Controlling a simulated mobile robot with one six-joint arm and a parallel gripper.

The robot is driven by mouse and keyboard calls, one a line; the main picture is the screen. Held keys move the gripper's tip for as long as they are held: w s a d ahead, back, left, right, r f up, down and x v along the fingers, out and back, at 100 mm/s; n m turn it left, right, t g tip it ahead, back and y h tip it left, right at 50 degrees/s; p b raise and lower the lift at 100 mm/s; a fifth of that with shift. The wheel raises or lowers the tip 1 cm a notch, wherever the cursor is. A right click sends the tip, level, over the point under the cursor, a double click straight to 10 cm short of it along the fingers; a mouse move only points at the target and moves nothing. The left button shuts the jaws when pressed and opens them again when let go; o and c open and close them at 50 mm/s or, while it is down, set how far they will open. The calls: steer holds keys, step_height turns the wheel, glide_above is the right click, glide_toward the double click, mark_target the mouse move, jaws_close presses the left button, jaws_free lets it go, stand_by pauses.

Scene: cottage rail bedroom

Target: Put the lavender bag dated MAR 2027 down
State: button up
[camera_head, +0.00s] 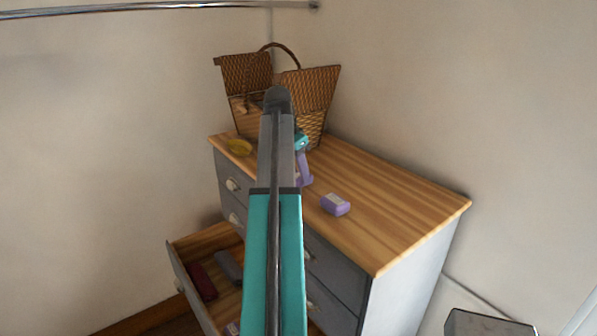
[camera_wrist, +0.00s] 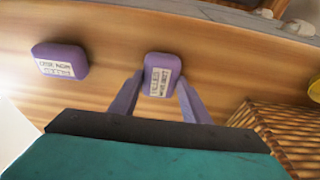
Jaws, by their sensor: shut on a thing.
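My gripper (camera_wrist: 160,92) is shut on a small purple lavender bag (camera_wrist: 162,72), seen between its two purple fingers in the wrist view. The bag carries a white label whose print is too blurred to read surely. It is over the wooden dresser top (camera_head: 400,205); I cannot tell whether it touches the wood. In the head view, my arm largely hides the gripper (camera_head: 304,182). A second purple bag with a white label lies on the dresser top (camera_head: 335,204), apart from the gripper; it also shows at left in the wrist view (camera_wrist: 58,60).
An open drawer (camera_head: 180,270) at lower left holds a dark red item (camera_head: 202,281) and a grey item (camera_head: 229,266). The dresser top's right part is clear.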

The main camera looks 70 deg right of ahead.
steer(key=shift+f, duration=0.1)
steer(key=o, duration=1)
steer(key=shift+b+v, duration=2.6)
steer(key=shift+v, duration=3.55)
